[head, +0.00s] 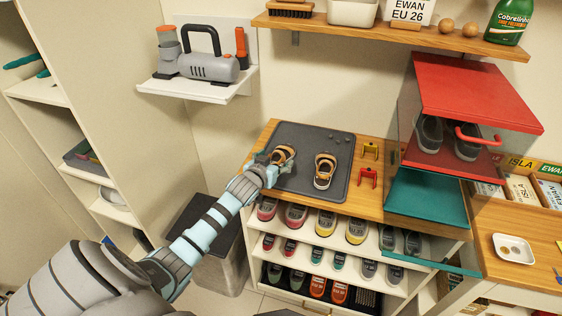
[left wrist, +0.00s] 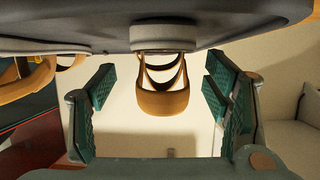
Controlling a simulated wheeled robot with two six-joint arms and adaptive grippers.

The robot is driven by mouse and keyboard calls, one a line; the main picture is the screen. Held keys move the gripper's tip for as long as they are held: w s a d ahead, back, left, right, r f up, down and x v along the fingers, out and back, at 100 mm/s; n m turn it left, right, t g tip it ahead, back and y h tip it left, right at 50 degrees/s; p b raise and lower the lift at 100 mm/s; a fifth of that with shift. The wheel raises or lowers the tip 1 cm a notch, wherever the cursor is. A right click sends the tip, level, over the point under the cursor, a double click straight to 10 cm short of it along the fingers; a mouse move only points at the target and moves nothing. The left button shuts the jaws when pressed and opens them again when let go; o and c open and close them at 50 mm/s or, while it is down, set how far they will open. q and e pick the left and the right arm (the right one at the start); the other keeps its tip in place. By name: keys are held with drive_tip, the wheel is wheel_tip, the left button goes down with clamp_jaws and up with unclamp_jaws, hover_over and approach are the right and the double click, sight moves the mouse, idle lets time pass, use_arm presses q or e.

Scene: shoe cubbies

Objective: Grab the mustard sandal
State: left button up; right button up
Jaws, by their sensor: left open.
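Two mustard sandals lie on a dark grey tray (head: 302,142) on top of the shoe cabinet. The left sandal (head: 283,153) is at my left gripper (head: 268,164); the right sandal (head: 324,171) stands apart from it. In the left wrist view, which looks upside down, the green-padded fingers of my left gripper (left wrist: 160,100) are open on both sides of one sandal's mustard strap (left wrist: 164,101). Gaps show between the pads and the strap. The other sandal (left wrist: 25,82) is partly visible at the left edge. My right gripper is not in view.
Yellow (head: 370,149) and red (head: 368,176) brackets stand right of the tray. A red-topped clear case (head: 465,85) rises farther right. A wall shelf (head: 380,36) hangs above. Shoe rows (head: 326,222) fill the cubbies below. The tray's front middle is free.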

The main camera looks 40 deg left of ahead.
use_arm(q)
drive_tip(key=shift+w+a+f, duration=0.2)
drive_tip(key=shift+w+f, duration=0.2)
drive_tip(key=shift+w, duration=0.4)
drive_tip(key=shift+s, duration=0.1)
drive_tip(key=c, duration=1.5)
drive_tip(key=shift+o, duration=0.2)
